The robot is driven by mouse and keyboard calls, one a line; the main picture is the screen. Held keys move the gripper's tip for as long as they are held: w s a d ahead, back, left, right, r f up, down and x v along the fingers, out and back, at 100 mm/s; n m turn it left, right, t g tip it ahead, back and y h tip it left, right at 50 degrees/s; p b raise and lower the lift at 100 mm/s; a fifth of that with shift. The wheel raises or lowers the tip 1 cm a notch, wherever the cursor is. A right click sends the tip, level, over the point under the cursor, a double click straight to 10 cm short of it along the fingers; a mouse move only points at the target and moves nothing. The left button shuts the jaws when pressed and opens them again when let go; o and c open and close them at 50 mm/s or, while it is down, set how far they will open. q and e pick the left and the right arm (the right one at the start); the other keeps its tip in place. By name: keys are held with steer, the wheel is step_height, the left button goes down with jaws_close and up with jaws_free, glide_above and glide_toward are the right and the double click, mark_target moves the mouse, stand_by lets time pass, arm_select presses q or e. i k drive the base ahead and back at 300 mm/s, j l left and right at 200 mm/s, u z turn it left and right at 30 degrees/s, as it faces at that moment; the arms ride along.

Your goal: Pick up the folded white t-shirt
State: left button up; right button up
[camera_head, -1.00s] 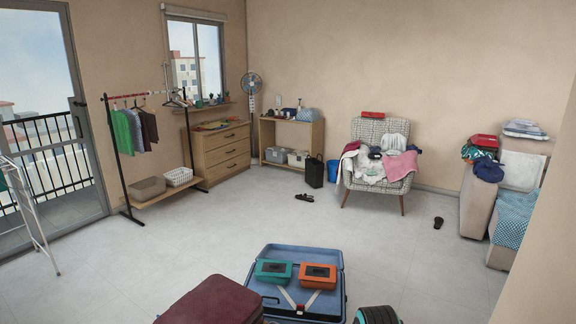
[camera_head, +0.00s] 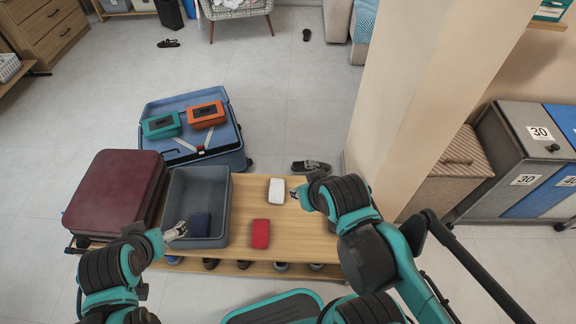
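The folded white t-shirt (camera_head: 277,190) is a small white bundle flat on the wooden bench (camera_head: 315,240). My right gripper (camera_head: 295,193) is just to the right of it, at its edge. It is too small to tell whether it touches the shirt or how far its fingers are apart. My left gripper (camera_head: 176,232) is at the left wall of the grey bin (camera_head: 221,215), away from the shirt. The opening of its fingers is unclear.
A dark blue folded item (camera_head: 200,224) lies in the bin. A red folded item (camera_head: 260,234) lies on the bench. A maroon suitcase (camera_head: 115,193) stands at left, an open blue suitcase (camera_head: 228,148) behind. A pillar (camera_head: 410,110) rises at right. Shoes sit under the bench.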

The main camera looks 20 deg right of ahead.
mark_target(276, 196)
steer(key=z, duration=0.55)
steer(key=l+z, duration=0.4)
steer(key=i+l+z, duration=0.15)
steer(key=l+z, duration=0.2)
steer(key=l, duration=0.25)
